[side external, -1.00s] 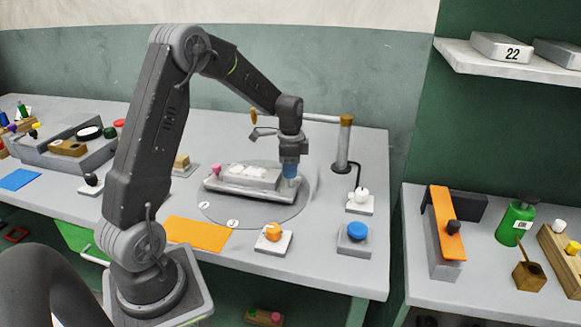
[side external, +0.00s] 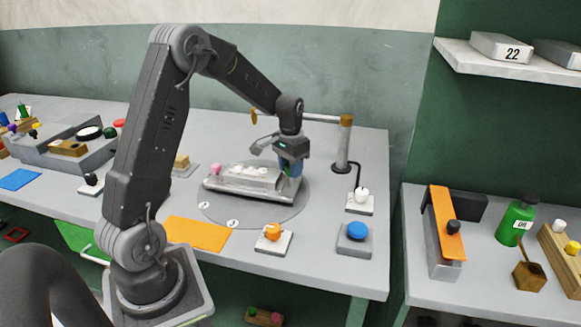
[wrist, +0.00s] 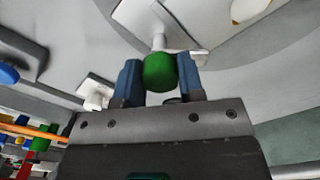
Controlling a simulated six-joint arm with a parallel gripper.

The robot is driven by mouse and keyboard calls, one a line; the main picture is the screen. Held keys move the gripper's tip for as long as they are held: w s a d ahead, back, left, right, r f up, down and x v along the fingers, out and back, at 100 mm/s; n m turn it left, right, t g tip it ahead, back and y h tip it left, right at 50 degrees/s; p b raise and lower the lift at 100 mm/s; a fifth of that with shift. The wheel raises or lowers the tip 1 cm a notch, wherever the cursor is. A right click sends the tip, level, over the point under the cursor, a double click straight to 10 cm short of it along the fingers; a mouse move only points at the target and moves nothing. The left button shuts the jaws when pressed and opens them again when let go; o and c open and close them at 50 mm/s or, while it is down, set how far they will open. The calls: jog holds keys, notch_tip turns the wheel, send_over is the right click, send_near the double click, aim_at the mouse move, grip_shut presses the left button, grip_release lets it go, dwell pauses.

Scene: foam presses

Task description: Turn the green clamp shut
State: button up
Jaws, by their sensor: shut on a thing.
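The green clamp (wrist: 160,73) shows in the wrist view as a round green knob between the two blue fingers of my gripper (wrist: 160,82). The fingers are shut on it from both sides. In the side external view my gripper (side external: 290,168) points down at the right end of the grey press (side external: 245,184), and only a little green shows between its fingers. The press sits on a round grey disc (side external: 225,214) on the table. A pink knob (side external: 216,169) stands at the press's left end.
A lamp post (side external: 343,145) stands just right of my gripper. A white-knobbed switch (side external: 361,199), a blue button (side external: 355,233) and an orange knob (side external: 271,233) sit on blocks to the right and front. An orange mat (side external: 197,234) lies flat at the front left.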

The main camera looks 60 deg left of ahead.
jog(key=n, duration=0.4)
jog(key=shift+n, duration=0.3)
jog(key=n, duration=0.4)
jog(key=shift+n, duration=0.3)
jog(key=o, duration=0.9)
jog(key=shift+r, duration=0.1)
notch_tip(320, 180, up, 14)
jog(key=shift+f, duration=0.15)
dwell(0.3)
